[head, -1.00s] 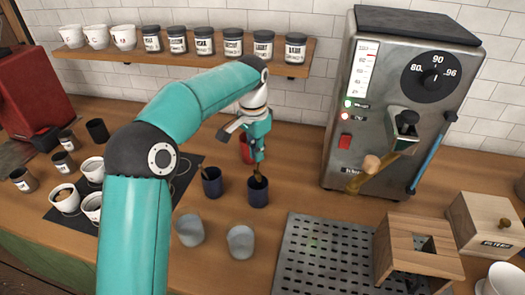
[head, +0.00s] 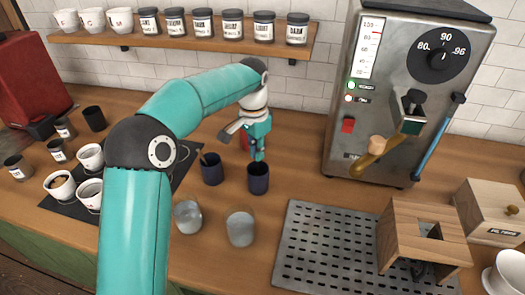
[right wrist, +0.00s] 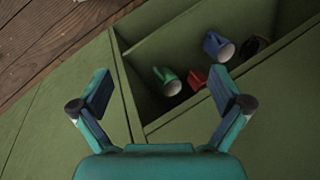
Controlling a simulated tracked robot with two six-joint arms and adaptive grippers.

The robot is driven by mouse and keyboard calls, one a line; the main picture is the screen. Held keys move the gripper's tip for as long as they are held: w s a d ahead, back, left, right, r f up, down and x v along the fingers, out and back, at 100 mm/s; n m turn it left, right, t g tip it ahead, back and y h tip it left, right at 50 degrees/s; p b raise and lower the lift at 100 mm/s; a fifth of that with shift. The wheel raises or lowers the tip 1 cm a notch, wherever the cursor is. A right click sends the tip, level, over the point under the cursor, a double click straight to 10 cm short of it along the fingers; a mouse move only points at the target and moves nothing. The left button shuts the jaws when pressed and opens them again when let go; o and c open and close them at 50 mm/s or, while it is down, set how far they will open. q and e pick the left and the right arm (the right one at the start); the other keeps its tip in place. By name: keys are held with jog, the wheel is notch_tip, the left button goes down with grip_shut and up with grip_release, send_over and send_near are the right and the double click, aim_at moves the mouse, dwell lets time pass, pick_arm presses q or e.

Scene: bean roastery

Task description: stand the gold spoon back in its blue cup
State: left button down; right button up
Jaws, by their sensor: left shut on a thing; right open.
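Two dark blue cups stand upright on the wooden counter in the head view: one (head: 258,179) under my left gripper, another (head: 211,170) just left of it with a thin brownish handle leaning out. My left gripper (head: 258,154) points down at the rim of the right-hand blue cup. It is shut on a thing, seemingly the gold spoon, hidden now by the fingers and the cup. My right gripper (right wrist: 160,88) is open and empty in the right wrist view.
Two grey cups (head: 240,229) stand in front. A perforated metal tray (head: 325,245) and a machine (head: 400,95) are to the right. White cups (head: 60,187) sit on the left.

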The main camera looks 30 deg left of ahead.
pick_arm(q)
jog(key=c, duration=1.2)
grip_release()
notch_tip(320, 180, up, 12)
jog(key=shift+s, duration=0.3)
jog(key=shift+a+f, duration=0.1)
